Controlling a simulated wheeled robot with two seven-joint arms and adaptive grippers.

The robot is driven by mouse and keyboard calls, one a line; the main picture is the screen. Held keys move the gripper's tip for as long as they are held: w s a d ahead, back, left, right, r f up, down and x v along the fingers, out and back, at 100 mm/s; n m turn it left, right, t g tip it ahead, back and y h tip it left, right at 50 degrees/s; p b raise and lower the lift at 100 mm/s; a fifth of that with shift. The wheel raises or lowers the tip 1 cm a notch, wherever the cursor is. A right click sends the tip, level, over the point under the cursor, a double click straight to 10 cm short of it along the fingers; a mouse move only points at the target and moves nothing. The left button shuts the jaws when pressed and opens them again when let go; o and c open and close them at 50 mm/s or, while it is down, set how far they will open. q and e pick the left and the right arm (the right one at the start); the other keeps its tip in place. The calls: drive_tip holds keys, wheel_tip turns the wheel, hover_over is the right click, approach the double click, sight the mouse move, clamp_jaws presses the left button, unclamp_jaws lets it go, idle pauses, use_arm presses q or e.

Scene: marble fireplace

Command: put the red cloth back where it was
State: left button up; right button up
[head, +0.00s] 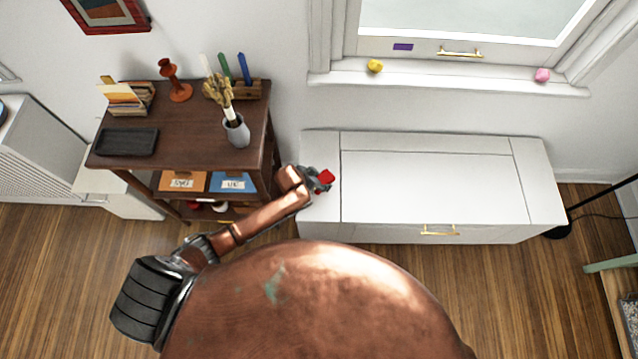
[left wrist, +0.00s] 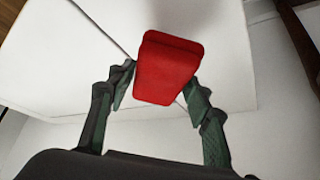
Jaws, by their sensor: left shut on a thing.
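The red cloth (head: 326,176) is a small folded block with rounded edges. It also shows large in the left wrist view (left wrist: 168,68). My left gripper (head: 318,181) is shut on it, with one finger at each side of the cloth, as the wrist view shows (left wrist: 160,92). The cloth is over the left end of the white chest (head: 430,185); I cannot tell how high above its top it is. My right gripper is in neither view.
Left of my gripper stands a dark wooden shelf (head: 185,110) with a grey vase (head: 236,131), books, an orange candlestick (head: 174,80) and a black tray (head: 127,142). The windowsill (head: 450,78) holds small yellow and pink things. The chest top is bare.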

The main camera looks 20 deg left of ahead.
use_arm(q)
drive_tip(key=shift+w+a+f, duration=0.1)
drive_tip(key=shift+a+f, duration=0.2)
drive_tip(key=shift+f, duration=0.1)
drive_tip(key=f, duration=0.2)
drive_tip(key=f+b, duration=0.1)
drive_tip(key=shift+w+a+f, duration=0.1)
drive_tip(key=shift+a+f, duration=0.1)
drive_tip(key=shift+f, duration=0.15)
drive_tip(key=shift+r, duration=0.1)
drive_tip(key=o, duration=1.1)
